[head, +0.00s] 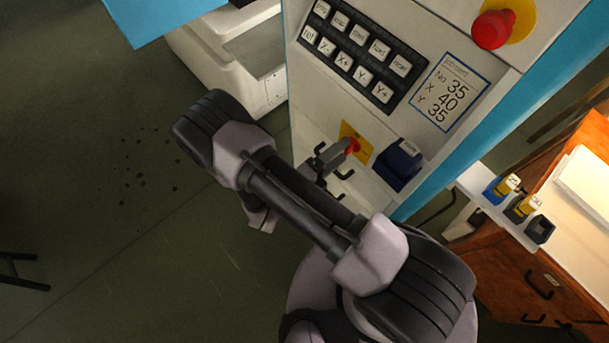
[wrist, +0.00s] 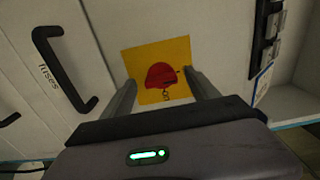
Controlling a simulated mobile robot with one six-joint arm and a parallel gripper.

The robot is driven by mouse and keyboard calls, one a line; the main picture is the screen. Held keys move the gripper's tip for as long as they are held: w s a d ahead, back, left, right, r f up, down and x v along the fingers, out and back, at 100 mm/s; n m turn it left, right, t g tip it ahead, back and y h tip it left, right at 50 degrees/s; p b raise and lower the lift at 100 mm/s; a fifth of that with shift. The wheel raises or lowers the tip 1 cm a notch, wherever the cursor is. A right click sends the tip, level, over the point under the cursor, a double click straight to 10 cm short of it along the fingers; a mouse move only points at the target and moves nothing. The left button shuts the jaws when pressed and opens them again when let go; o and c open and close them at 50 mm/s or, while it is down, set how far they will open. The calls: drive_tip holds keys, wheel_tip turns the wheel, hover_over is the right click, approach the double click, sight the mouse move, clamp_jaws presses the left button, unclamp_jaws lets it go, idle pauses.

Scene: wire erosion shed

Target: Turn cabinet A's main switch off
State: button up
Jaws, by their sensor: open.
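The main switch is a red knob (wrist: 161,76) on a yellow plate (wrist: 177,53), set on the pale cabinet front. In the wrist view my gripper (wrist: 161,86) is open, with one finger on each side of the red knob. I cannot tell whether the fingers touch it. A small dark mark shows on the plate below the knob. In the head view my gripper (head: 346,150) is at the red knob (head: 354,146), and the yellow plate (head: 347,131) is partly hidden behind it. No label naming the cabinet is readable.
A handle (wrist: 65,70) marked "fuses" is left of the switch. In the head view, a dark blue box (head: 402,160), a keypad (head: 362,50) and a red emergency button (head: 492,29) are on the cabinet. A wooden drawer unit (head: 520,287) stands at right.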

drive_tip(key=v, duration=1.6)
drive_tip(key=shift+p, duration=0.4)
drive_tip(key=shift+r, duration=0.1)
drive_tip(key=s+d+r+n+g+y+b, duration=0.1)
drive_tip(key=d+r+n+y+b, duration=0.3)
drive_tip(key=r+n+y, duration=0.4)
drive_tip(key=s+d+r+n+g+y+b, duration=0.2)
drive_tip(key=d+r+n+y, duration=0.4)
drive_tip(key=r+n, duration=1)
drive_tip(key=g+y+b, duration=0.1)
drive_tip(key=y+b, duration=0.1)
drive_tip(key=shift+d+r+g+y+b, duration=0.15)
drive_tip(key=shift+r+g+y+b, duration=0.15)
drive_tip(key=shift+g, duration=0.1)
